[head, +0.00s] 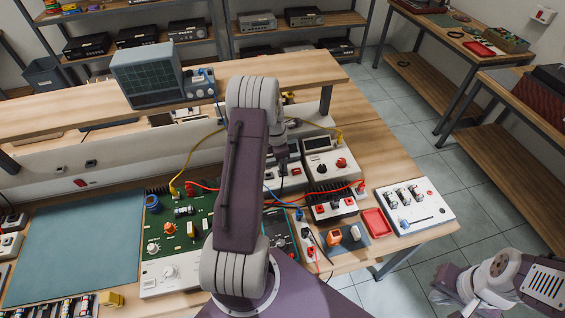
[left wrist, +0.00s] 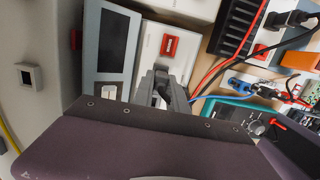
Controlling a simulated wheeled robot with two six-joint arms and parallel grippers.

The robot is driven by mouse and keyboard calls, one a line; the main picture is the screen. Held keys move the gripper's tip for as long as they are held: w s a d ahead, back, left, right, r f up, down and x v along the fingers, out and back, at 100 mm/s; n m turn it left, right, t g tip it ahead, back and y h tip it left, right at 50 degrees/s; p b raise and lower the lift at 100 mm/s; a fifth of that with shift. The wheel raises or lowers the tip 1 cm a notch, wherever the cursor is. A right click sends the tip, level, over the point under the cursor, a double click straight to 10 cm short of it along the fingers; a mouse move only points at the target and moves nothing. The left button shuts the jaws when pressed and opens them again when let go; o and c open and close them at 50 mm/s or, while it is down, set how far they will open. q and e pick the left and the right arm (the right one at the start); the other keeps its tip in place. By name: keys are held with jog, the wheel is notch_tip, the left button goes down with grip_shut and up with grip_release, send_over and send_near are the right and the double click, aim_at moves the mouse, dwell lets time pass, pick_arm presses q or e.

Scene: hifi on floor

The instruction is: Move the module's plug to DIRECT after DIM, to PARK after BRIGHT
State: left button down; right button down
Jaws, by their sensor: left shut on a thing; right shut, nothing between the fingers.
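My left arm reaches across the middle of the bench in the head view, and its gripper (head: 284,160) is at the white instruments behind the green board. In the left wrist view the left gripper (left wrist: 162,90) is shut on a small dark thing, mostly hidden by the fingers, in front of a white panel with a red switch (left wrist: 170,45). The green circuit module (head: 190,222) lies left of my arm, with a yellow lead and red lead plugged in. DIRECT, PARK, DIM and BRIGHT labels cannot be read. My right gripper (head: 447,286) is shut and empty, low at the right, off the bench.
A black finned unit (head: 333,203), a red tray (head: 377,223) and a white panel (head: 415,205) stand at the bench's right. A teal meter shows in the left wrist view (left wrist: 235,115). Loose leads cross between instruments. A bare blue-green mat (head: 80,243) lies left.

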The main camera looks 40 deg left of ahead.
pick_arm(q)
jog(key=shift+f+b, duration=0.45)
jog(key=shift+f, duration=0.5)
dwell(0.7)
jog(key=c, duration=1.3)
grip_release()
jog(key=shift+o, duration=0.2)
jog(key=shift+r, duration=0.15)
jog(key=r, duration=0.6)
jog(key=s+r, duration=0.1)
jog(key=r, duration=0.1)
jog(key=shift+a+r+b, duration=0.35)
jog(key=shift+r+b, duration=0.05)
notch_tip(320, 180, up, 5)
jog(key=p, duration=0.5)
